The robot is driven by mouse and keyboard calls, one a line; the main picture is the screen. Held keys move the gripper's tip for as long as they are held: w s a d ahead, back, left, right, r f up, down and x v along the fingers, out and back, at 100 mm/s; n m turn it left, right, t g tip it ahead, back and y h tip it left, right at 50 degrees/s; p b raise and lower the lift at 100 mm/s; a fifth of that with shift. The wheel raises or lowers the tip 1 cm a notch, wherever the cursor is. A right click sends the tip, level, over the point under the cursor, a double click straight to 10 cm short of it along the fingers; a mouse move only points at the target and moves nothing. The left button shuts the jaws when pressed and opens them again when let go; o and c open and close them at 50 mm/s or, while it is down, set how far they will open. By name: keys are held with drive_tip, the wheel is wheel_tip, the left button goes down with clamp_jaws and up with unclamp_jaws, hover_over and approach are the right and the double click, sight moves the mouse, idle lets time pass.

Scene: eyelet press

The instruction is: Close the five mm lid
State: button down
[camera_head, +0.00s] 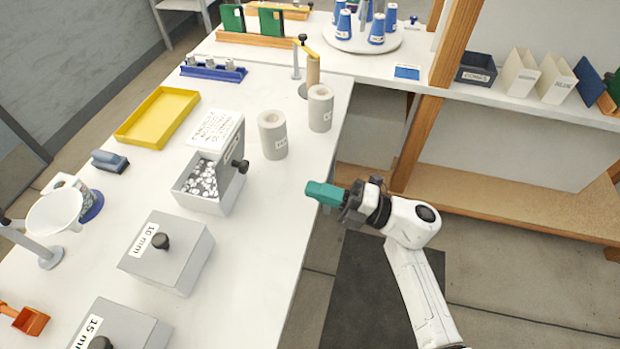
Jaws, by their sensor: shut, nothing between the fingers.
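A grey box (203,207) full of small pale eyelets (203,180) stands open on the white bench. Its grey lid (231,158) is raised on the far right side, with a black knob (240,166) facing right. The lid's size label is too small to read. The closed box marked 10 mm (183,262) and the closed box marked 15 mm (110,330) stand nearer.
Two grey-white rolls (272,136) stand behind and to the right. A yellow tray (158,117) lies at the back left. Bare bench separates the open box from the right edge.

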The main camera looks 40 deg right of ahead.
sight(248, 167)
drive_tip(key=p+x, duration=0.2)
drive_tip(key=x, duration=0.9)
drive_tip(key=shift+w+a, duration=0.25)
drive_tip(key=shift+w, duration=0.1)
drive_tip(key=shift+w+p, duration=0.1)
drive_tip(key=shift+p, duration=0.2)
